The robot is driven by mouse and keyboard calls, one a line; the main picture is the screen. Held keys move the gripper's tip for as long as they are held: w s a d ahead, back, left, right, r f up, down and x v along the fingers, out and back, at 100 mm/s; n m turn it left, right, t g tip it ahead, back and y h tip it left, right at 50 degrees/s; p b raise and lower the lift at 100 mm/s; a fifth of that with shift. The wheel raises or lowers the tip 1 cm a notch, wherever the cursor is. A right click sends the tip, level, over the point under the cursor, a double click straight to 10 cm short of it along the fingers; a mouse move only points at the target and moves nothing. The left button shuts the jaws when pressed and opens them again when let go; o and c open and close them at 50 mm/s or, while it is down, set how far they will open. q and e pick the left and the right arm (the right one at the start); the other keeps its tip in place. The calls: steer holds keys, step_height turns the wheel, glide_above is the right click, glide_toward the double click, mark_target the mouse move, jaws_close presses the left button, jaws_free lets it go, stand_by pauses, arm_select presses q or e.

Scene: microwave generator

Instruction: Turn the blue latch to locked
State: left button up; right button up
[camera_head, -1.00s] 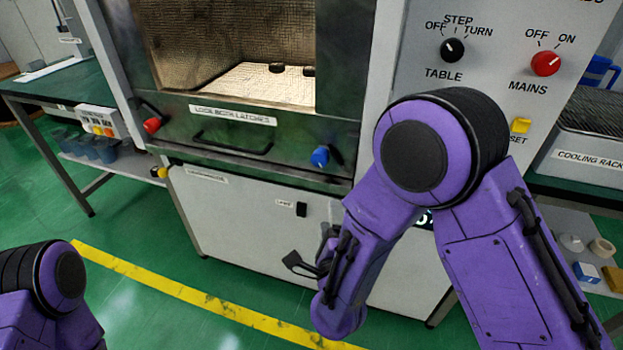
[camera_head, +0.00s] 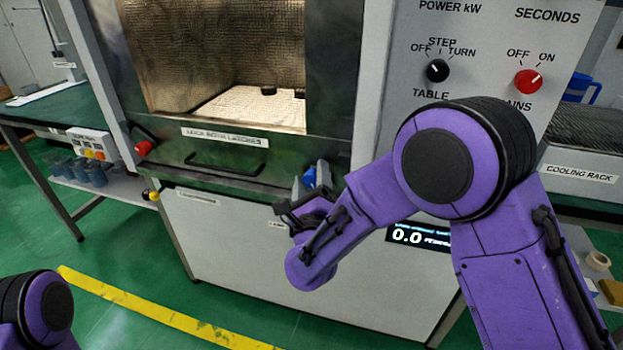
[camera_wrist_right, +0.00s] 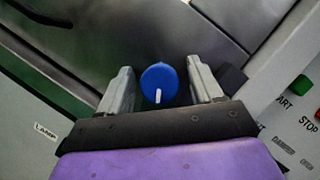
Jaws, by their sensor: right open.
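The blue latch (camera_head: 310,177) is at the right end of the dark door sill of the microwave chamber, partly hidden by my right gripper in the head view. In the right wrist view the blue latch (camera_wrist_right: 159,83) is a round knob with a white mark, and a dark lever shows behind the right finger. My right gripper (camera_wrist_right: 158,85) is open, with one finger on each side of the knob and a gap on both sides. It also shows in the head view (camera_head: 300,190). My left gripper is out of view; only part of my left arm shows.
A red latch (camera_head: 143,148) is at the left end of the sill. A door handle (camera_head: 227,165) lies between the latches, under a label (camera_head: 225,137). The control panel with a black table knob (camera_head: 437,70) and red mains knob (camera_head: 528,82) stands to the right.

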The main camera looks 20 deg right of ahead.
steer(key=c, duration=1)
steer(key=shift+c, duration=0.2)
steer(key=shift+n, duration=0.3)
steer(key=shift+r+n+y+p, duration=0.15)
steer(key=shift+n+y+p, duration=0.55)
steer(key=shift+n+p, duration=0.25)
steer(key=n+g+y+p, duration=0.1)
steer(key=n+p, duration=0.2)
steer(key=n, duration=0.1)
steer(key=n+g+p, duration=0.2)
steer(key=n+p, duration=0.2)
steer(key=n+g+p, duration=0.1)
steer(key=n+p, duration=0.3)
steer(key=shift+r+g+p, duration=0.1)
steer(key=shift+g+p, duration=0.25)
steer(key=shift+g, duration=0.05)
steer(key=shift+f+n+g+p, duration=0.2)
steer(key=shift+n+g+p, duration=0.5)
steer(key=shift+n+p, duration=0.75)
